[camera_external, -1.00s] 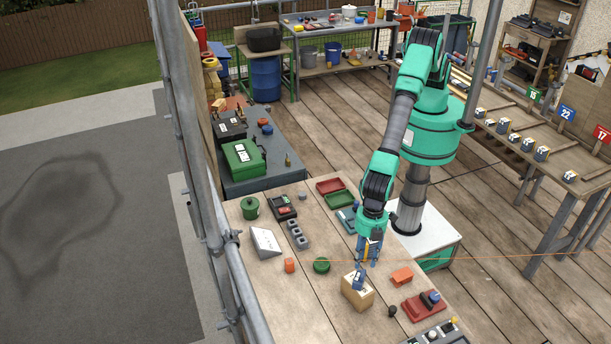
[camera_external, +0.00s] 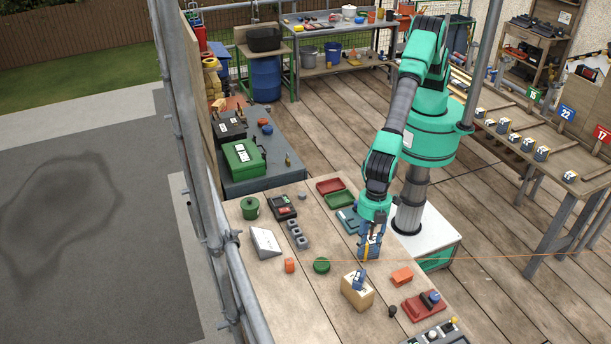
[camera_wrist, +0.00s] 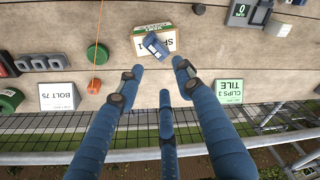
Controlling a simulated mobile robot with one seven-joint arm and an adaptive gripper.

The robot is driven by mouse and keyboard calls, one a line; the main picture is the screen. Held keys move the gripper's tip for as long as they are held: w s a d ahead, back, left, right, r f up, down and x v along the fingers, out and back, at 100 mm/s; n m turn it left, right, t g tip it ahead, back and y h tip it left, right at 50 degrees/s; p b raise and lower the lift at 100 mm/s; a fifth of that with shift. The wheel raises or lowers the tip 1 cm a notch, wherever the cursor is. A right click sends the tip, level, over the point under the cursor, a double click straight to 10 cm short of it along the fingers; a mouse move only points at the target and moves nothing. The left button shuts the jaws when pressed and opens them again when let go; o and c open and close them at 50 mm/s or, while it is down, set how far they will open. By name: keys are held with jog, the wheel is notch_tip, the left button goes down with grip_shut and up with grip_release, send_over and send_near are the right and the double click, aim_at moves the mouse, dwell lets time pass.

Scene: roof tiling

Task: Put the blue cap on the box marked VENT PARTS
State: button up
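A cardboard box (camera_external: 357,293) stands on the near workbench; it also shows in the wrist view (camera_wrist: 142,51) with a partly covered label that I cannot read as VENT PARTS. A small blue piece with a pale patch (camera_external: 359,280), possibly the blue cap, rests at a slant on the box top. The wrist view shows this blue piece (camera_wrist: 154,45) near the box's edge. My gripper (camera_external: 369,250) is above and behind the box in the external view, apart from the blue piece. In the wrist view its three fingers (camera_wrist: 157,80) are spread and empty.
A green round lid (camera_external: 321,265), an orange block (camera_external: 402,277) and a red tray (camera_external: 420,308) with a blue item lie around the box. A white sign reading BOLT 75 (camera_wrist: 58,97) stands nearby. An orange string (camera_external: 470,258) crosses the bench.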

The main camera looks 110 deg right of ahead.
dwell(0.7)
jog(key=s+d+r+m+t, duration=0.1)
jog(key=s+d+r+m, duration=0.15)
jog(key=d+r, duration=2.4)
jog(key=s+d+r+m+t, duration=0.1)
jog(key=s+d+r, duration=0.4)
jog(key=d, duration=0.3)
jog(key=s+d+r+m+t, duration=0.1)
jog(key=s+d+r+m, duration=0.1)
jog(key=s+d+r, duration=0.55)
jog(key=s+d+f+m, duration=0.1)
jog(key=s+d, duration=0.8)
jog(key=s, duration=0.3)
jog(key=s+d+f+m+t+h, duration=0.1)
jog(key=s+d+m, duration=0.1)
jog(key=s+d, duration=0.8)
jog(key=s, duration=0.3)
jog(key=shift+s+f, duration=0.25)
jog(key=shift+f+m, duration=0.1)
jog(key=shift+m, duration=0.15)
